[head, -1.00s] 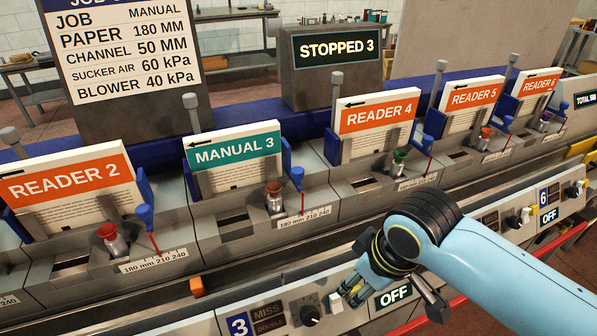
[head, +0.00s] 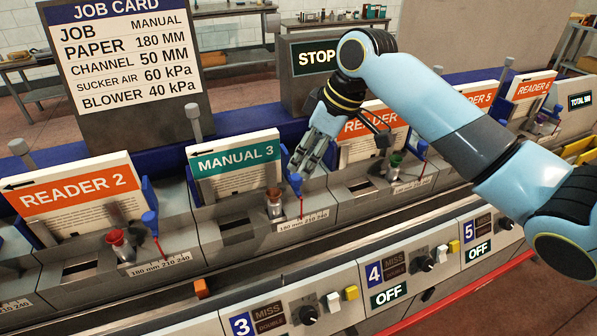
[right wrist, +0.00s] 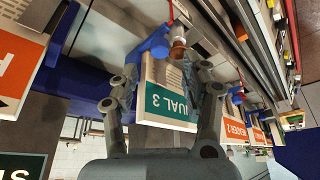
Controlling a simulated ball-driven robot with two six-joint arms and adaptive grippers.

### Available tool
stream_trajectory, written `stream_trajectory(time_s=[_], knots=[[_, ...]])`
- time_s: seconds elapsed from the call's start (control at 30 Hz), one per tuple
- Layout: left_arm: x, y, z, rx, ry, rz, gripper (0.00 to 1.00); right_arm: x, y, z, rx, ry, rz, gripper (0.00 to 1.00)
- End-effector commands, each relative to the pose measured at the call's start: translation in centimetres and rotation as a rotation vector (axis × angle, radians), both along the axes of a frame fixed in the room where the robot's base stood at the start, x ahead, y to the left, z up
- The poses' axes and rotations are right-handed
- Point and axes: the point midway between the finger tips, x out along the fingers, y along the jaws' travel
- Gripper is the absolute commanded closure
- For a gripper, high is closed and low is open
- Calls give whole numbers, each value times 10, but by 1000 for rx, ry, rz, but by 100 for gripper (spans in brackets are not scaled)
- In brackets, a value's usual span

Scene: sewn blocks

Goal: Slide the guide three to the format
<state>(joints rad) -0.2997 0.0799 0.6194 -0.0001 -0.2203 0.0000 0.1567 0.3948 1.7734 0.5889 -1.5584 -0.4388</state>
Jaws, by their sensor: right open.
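The blue guide three (head: 294,182) stands at the right side of the MANUAL 3 stack (head: 235,172). Its red pointer is over the scale (head: 303,221) marked 180 mm, 210 and 240, seemingly between 180 and 210. The job card (head: 125,55) reads PAPER 180 MM. My right gripper (head: 304,163) is open, pointing down close to the guide's upper part; contact cannot be told. In the right wrist view the blue guide (right wrist: 152,46) and the stack (right wrist: 168,92) show beyond the open fingers (right wrist: 163,97). My left gripper is not in view.
READER 2 (head: 78,190) stands to the left, and READER 4 (head: 365,150) to the right, partly behind my arm. The stop display (head: 315,57) is partly covered by my arm. A brown knob (head: 274,200) sits just left of the guide. Control panels run along the front.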

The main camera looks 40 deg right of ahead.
Motion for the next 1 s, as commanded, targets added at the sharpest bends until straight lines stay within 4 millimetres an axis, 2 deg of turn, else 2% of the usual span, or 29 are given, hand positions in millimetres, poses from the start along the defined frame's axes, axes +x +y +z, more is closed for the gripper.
stream_trajectory(time_s=[0.1,0.3,0.67,1.0], knots=[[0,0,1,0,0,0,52,7,6,-21,4,3,-1,53],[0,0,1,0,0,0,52,16,10,-45,1,1,-1,53],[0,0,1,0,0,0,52,18,11,-51,-1,0,0,53],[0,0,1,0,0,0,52,18,11,-51,-1,0,0,96]])
